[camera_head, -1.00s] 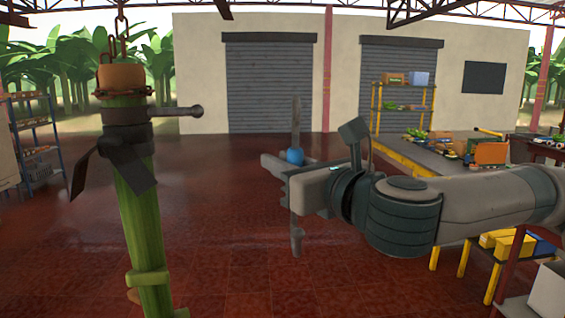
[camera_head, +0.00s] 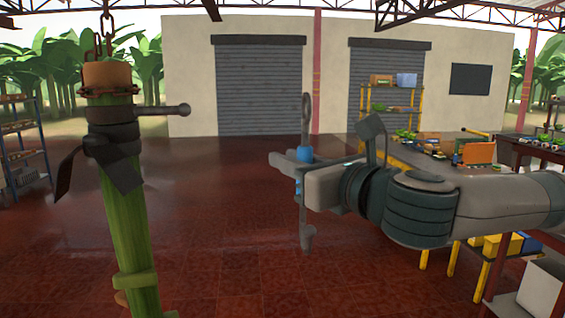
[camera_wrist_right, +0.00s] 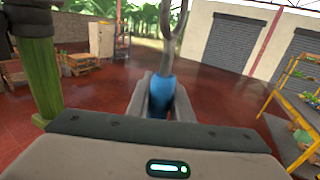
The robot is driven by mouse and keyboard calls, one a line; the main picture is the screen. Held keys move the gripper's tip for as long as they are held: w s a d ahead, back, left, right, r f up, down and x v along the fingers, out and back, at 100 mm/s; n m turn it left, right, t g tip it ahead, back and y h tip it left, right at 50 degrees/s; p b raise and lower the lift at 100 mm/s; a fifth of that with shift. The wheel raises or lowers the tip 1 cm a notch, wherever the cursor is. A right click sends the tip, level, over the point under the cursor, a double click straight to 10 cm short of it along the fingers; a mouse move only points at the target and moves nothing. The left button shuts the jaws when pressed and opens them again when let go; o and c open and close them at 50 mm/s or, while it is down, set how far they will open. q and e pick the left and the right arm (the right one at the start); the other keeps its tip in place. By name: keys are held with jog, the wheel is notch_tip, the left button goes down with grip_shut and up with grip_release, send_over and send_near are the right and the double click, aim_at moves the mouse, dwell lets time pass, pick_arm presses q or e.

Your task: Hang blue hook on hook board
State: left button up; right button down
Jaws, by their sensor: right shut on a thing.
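My right gripper (camera_head: 300,164) is shut on the blue hook (camera_head: 305,153), a grey metal rod with a blue middle band. The hook is upright in the air, with a loop at its top and a bent lower end. In the right wrist view the blue band (camera_wrist_right: 161,95) sits between the two fingers (camera_wrist_right: 165,101), and the rod rises out of the top of the picture. The hook board is not recognisable in any view. My left gripper is not in view.
A green stem (camera_head: 125,225) hangs by a chain at the left, with a dark collar and side peg (camera_head: 168,110). A long table (camera_head: 425,160) with goods and a yellow shelf (camera_head: 388,100) stand at the right. The red floor between is clear.

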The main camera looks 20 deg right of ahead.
jog(key=shift+s+d, duration=0.25)
jog(key=shift+d, duration=0.9)
jog(key=shift+s+d, duration=0.15)
jog(key=shift+d, duration=0.55)
jog(key=shift+s+d, duration=0.15)
jog(key=shift+d, duration=0.55)
jog(key=shift+a, duration=0.1)
